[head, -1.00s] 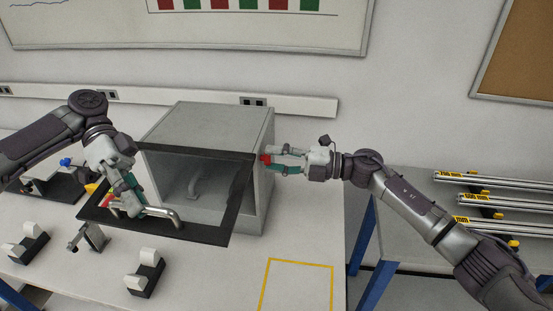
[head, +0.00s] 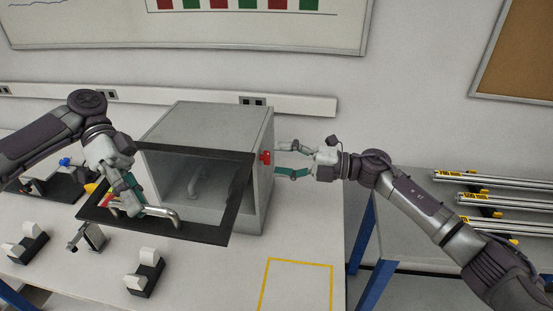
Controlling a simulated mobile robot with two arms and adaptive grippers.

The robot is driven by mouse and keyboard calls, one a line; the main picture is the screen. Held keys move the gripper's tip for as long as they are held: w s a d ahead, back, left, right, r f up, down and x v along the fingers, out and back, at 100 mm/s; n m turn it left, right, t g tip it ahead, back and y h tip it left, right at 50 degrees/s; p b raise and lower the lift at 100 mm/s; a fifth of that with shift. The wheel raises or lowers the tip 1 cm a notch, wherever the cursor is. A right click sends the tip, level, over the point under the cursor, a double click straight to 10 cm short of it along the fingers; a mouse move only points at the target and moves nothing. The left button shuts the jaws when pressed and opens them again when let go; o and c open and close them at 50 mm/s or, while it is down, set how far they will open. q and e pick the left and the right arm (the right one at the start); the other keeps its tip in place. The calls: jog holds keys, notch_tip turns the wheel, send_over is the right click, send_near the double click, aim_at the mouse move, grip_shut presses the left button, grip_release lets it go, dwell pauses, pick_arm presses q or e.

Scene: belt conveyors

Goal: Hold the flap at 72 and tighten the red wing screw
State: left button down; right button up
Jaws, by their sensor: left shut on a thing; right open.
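The flap (head: 215,233) is a clear panel in a black frame, hinged on the grey box (head: 215,120) and swung outward to the front. My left gripper (head: 133,208) is shut on the flap's silver handle (head: 162,214) at its left end. A scale with red and yellow marks (head: 104,198) sits by the flap's left edge, partly hidden by my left gripper, and its reading is too small to tell. The red wing screw (head: 265,158) is on the box's right side. My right gripper (head: 280,160) is open just right of the screw, its fingers apart above and below.
White-and-black holders (head: 147,276) and a small metal stand (head: 88,238) are on the table at the front left. A yellow-outlined square (head: 298,287) at the front right is empty. Metal rails (head: 490,178) lie on another bench at the right.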

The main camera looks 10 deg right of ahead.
jog(key=v, duration=1)
jog(key=shift+s+d, duration=0.1)
pick_arm(q)
jog(key=c, duration=1.1)
grip_release()
pick_arm(e)
jog(key=shift+f, duration=0.1)
